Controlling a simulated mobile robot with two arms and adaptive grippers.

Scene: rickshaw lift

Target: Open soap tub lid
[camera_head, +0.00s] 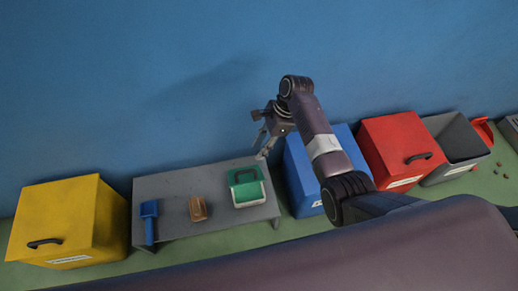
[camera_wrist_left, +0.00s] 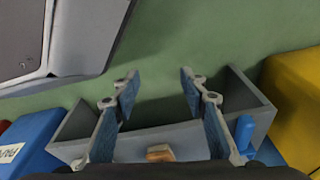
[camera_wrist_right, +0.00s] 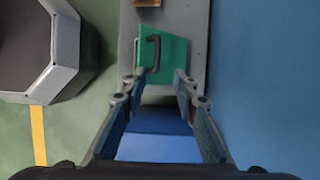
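The soap tub (camera_head: 250,204) is a small pale box on the right part of a low grey table. Its green lid (camera_head: 246,188) with a dark handle lies over it; I cannot tell whether there is a gap beneath. The lid also shows in the right wrist view (camera_wrist_right: 174,60), just beyond the fingertips. My right gripper (camera_head: 265,147) is open and empty, above and behind the tub near the blue wall, apparently not touching it. My left gripper (camera_wrist_left: 160,83) is open and empty in the left wrist view, and is outside the head view.
A brown brush-like block (camera_head: 198,208) and a blue scoop (camera_head: 149,222) lie on the grey table (camera_head: 176,187). A yellow bin (camera_head: 62,215) stands left; a blue bin (camera_head: 300,180), red bin (camera_head: 395,145) and open grey bin (camera_head: 455,140) stand right.

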